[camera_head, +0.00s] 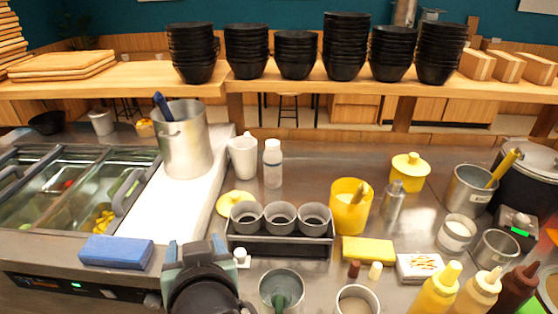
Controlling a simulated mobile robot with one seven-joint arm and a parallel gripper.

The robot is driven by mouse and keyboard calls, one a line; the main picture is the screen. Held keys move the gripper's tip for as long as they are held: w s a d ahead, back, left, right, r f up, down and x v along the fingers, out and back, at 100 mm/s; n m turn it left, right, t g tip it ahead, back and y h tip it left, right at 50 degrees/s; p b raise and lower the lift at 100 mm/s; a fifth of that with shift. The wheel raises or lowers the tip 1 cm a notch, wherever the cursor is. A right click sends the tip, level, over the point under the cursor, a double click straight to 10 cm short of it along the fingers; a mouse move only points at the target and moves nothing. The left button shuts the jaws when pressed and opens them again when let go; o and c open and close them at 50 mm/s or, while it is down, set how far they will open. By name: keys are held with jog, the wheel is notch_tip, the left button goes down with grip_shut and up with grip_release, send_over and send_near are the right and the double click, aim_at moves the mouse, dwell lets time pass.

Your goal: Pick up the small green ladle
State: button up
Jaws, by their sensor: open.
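A small green ladle (283,299) appears to stand in a grey metal cup (264,287) at the bottom of the head view; only its dark green part inside the cup shows. My gripper (195,248) is at the bottom, left of that cup, seen from behind. Its two fingers are apart with nothing visible between them. It is apart from the ladle and the cup.
A black rack (280,250) with 3 grey cups stands behind the metal cup. Another cup (357,300) is to its right. A yellow sponge (368,251), a blue block (116,252) and sauce bottles (437,290) are nearby. A tall pot (184,140) stands behind.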

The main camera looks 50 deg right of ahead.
jog(key=s+d+r+m+g+p, duration=0.1)
jog(key=s+d+m+g+p, duration=0.1)
jog(key=s+g+p, duration=0.5)
jog(key=m+g+y+p, duration=0.1)
jog(key=m+y+p, duration=0.1)
jog(key=p, duration=0.7)
send_over(279, 303)
jog(key=s+a, duration=0.2)
jog(key=x, duration=0.7)
jog(key=shift+p, duration=0.4)
jog(key=shift+d+p+x, duration=0.15)
jog(key=shift+p+x, duration=0.25)
jog(key=shift+x, duration=1.1)
jog(key=shift+d+p+x, duration=0.15)
jog(key=shift+p+x, duration=0.2)
jog(key=shift+x, duration=1.15)
jog(key=shift+w+r, duration=0.1)
grip_shut()
